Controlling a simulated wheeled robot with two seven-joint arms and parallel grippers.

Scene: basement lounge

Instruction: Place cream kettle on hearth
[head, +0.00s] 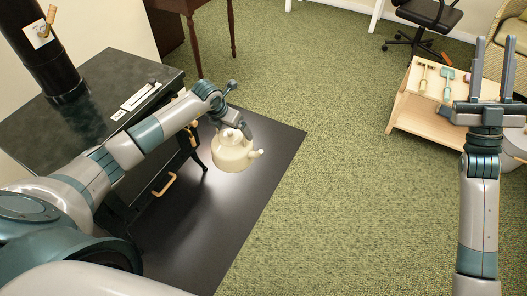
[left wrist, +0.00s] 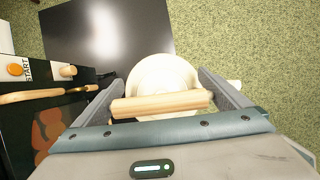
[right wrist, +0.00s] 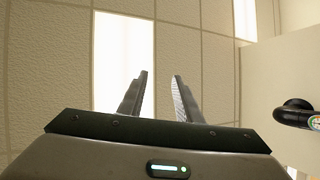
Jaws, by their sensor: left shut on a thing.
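The cream kettle (head: 234,153) hangs from my left gripper (head: 232,122), its spout pointing right in the head view. In the left wrist view my left gripper (left wrist: 160,101) is shut on the kettle's wooden handle (left wrist: 160,105), and the cream body (left wrist: 160,72) shows beyond it. The hearth (head: 255,205) is a dark, shiny plate on the floor in front of the stove; it also shows in the left wrist view (left wrist: 105,35). The kettle appears to be held above it; the exact gap is unclear. My right gripper (head: 492,75) is raised, open and empty.
The black stove (head: 95,110) with its pipe (head: 45,55) and wooden door handle (head: 164,185) stands left of the kettle, close to my left arm. A low wooden table (head: 410,105) with small tools is at the right. Green carpet between is clear.

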